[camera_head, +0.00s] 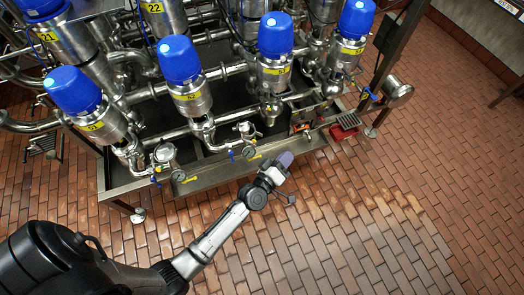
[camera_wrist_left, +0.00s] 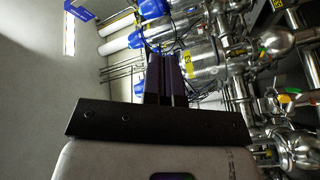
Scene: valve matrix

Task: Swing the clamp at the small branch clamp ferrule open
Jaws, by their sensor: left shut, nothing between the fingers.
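My left gripper (camera_head: 285,160) is in front of the skid's front edge, low right of centre in the head view. In the left wrist view its two dark fingers (camera_wrist_left: 166,80) are together with nothing between them. Small branch fittings with round ends hang below the valves, one at the left (camera_head: 165,153) and one near the middle (camera_head: 246,130). Similar steel fittings (camera_wrist_left: 297,150) show at the right of the left wrist view. I cannot tell which one carries the small branch clamp ferrule or whether its clamp is shut. My right gripper is not in view.
Blue-capped valves (camera_head: 180,60) with yellow number labels stand in rows on the steel skid (camera_head: 222,177). A red box (camera_head: 345,131) is at the skid's right front. The brick floor (camera_head: 350,215) in front is clear.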

